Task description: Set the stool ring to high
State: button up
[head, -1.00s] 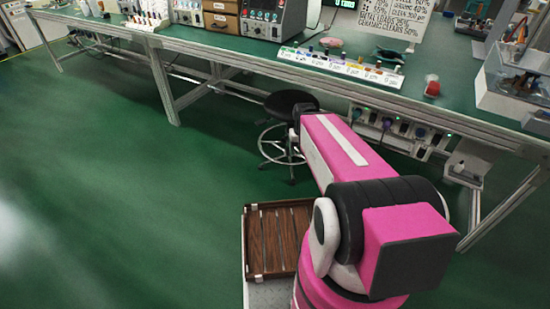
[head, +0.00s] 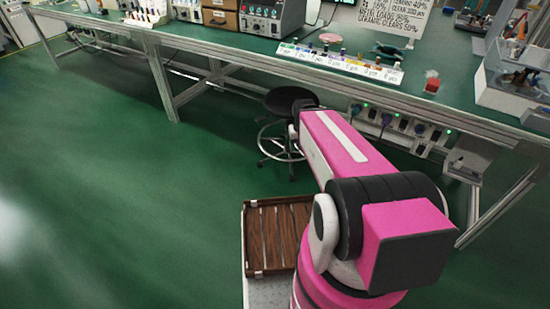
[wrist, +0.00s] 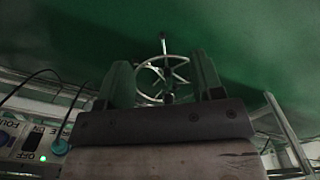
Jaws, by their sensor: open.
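The stool stands on the green floor in front of the bench. Its black round seat (head: 290,100) and part of its metal foot ring (head: 262,145) show in the head view, partly hidden by my arm. In the wrist view the stool ring (wrist: 144,78) shows as a pale hoop with spokes or legs, between and beyond my fingers. My gripper (wrist: 163,68) is open, with a finger on each side of the ring in the picture. It appears apart from the ring; the exact distance is unclear. My gripper is hidden in the head view.
The long green bench (head: 240,50) runs behind the stool, with metal legs and a lower rail. A power strip (head: 400,128) with plugs and cables hangs under its edge, also close at left in the wrist view (wrist: 28,145). Open floor (head: 130,200) lies to the left.

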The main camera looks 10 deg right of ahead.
jog(key=shift+w+f, duration=0.25)
jog(key=shift+w, duration=0.05)
jog(key=shift+c, duration=0.5)
jog(key=n+t+h, duration=0.7)
jog(key=t+h, duration=0.1)
jog(key=h, duration=0.6)
send_near(273, 157)
jog(key=x, duration=1.1)
jog(key=shift+w+a+f, duration=0.1)
